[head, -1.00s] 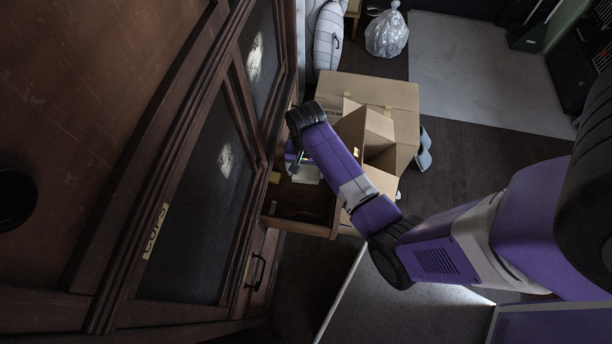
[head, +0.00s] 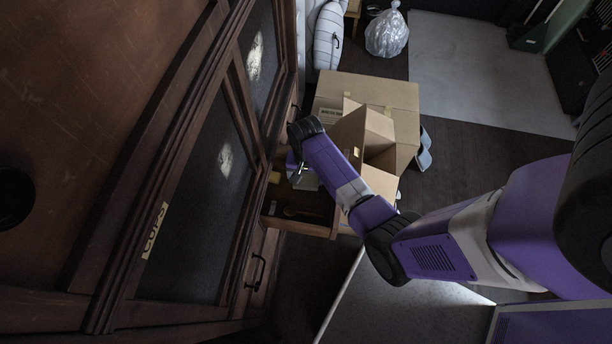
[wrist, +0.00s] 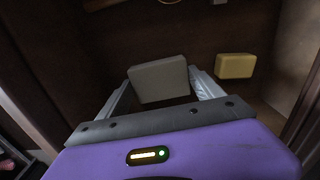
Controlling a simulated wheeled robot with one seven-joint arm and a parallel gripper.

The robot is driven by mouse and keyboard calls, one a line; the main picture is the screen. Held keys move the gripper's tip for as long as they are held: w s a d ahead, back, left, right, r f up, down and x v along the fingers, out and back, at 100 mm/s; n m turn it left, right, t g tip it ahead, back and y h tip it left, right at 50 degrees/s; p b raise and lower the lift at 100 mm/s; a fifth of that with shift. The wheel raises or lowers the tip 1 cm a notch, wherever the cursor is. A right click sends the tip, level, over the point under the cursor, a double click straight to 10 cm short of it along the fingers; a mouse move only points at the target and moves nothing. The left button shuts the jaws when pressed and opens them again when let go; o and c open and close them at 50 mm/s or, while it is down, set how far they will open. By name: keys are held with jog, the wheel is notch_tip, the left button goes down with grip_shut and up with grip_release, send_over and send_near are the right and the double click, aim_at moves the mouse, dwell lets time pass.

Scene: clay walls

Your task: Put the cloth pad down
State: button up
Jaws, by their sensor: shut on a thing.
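The cloth pad (wrist: 158,80) is a pale grey, soft-edged rectangle. In the wrist view my gripper (wrist: 162,88) is shut on it, with a finger at each side. The pad is over the open drawer, and dark wood shows below it. I cannot tell whether it touches the drawer floor. In the head view my gripper (head: 298,170) is at the far part of the open wooden drawer (head: 325,229), and my wrist hides most of the pad.
A yellow block (wrist: 235,66) lies in the drawer right of the pad; it also shows in the head view (head: 274,177). A thin brown item (head: 296,213) lies nearer in the drawer. An open cardboard box (head: 390,95) stands right of the drawer. The cabinet (head: 205,190) rises at left.

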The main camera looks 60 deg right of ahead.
aim_at(305, 179)
jog(key=o, duration=1.3)
notch_tip(305, 179, up, 8)
jog(key=shift+w+r, duration=0.1)
jog(key=shift+w, duration=0.05)
